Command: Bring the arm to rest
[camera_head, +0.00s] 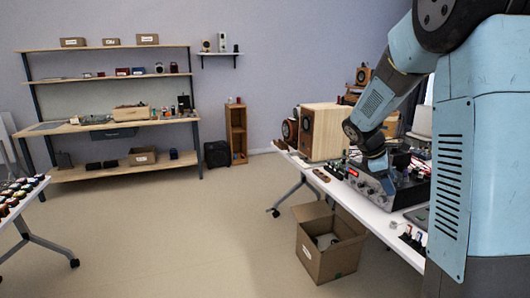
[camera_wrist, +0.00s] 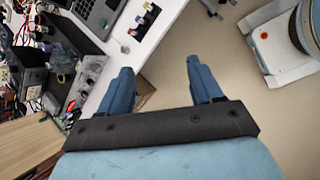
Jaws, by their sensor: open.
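My arm (camera_head: 385,98) shows at the right of the head view, bent and reaching down over the white table. My gripper (camera_wrist: 159,66) shows in the wrist view with its two blue fingers wide apart and nothing between them. Beige floor and the table edge lie beyond the fingers. I cannot make out the gripper in the head view; my blue body and arm cover part of that side.
The white table (camera_head: 392,232) carries a wooden speaker box (camera_head: 325,130) and electronic gear (camera_head: 375,185) close to my arm. An open cardboard box (camera_head: 330,262) stands on the floor beside it. A laptop (camera_wrist: 97,14) lies on the table. The middle floor is clear.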

